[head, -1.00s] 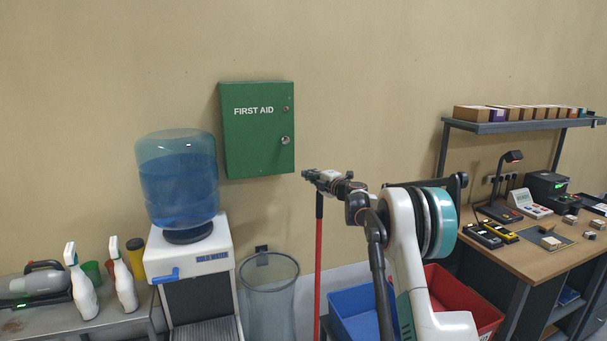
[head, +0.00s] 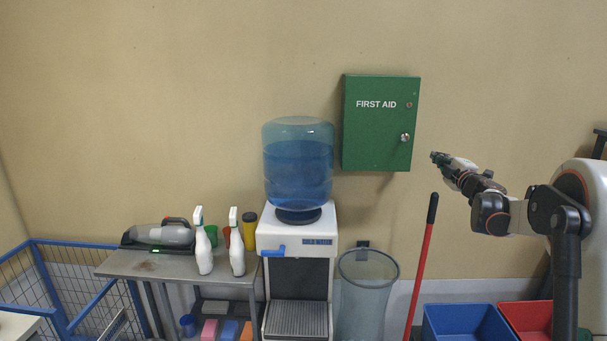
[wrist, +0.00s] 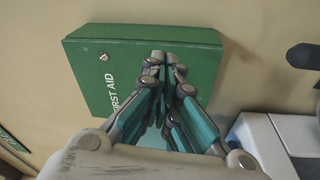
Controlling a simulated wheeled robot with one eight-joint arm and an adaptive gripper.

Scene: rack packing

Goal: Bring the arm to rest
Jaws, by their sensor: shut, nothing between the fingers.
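My gripper (head: 437,158) is at the right in the head view, held up on my arm just right of the green first aid cabinet (head: 381,122). The cabinet is fixed to the wall and its door is closed. In the wrist view my gripper (wrist: 166,62) has its fingers together with nothing between them. The first aid cabinet (wrist: 98,75) fills the area behind the fingers there. I cannot tell the exact distance from the fingertips to the cabinet.
A water cooler (head: 297,240) stands below left of the cabinet, beside a clear bin (head: 366,295). A red-handled pole (head: 421,265) leans below my gripper. Blue (head: 465,322) and red (head: 525,318) crates sit lower right. A steel bench (head: 150,265) and blue wire cage (head: 70,285) are left.

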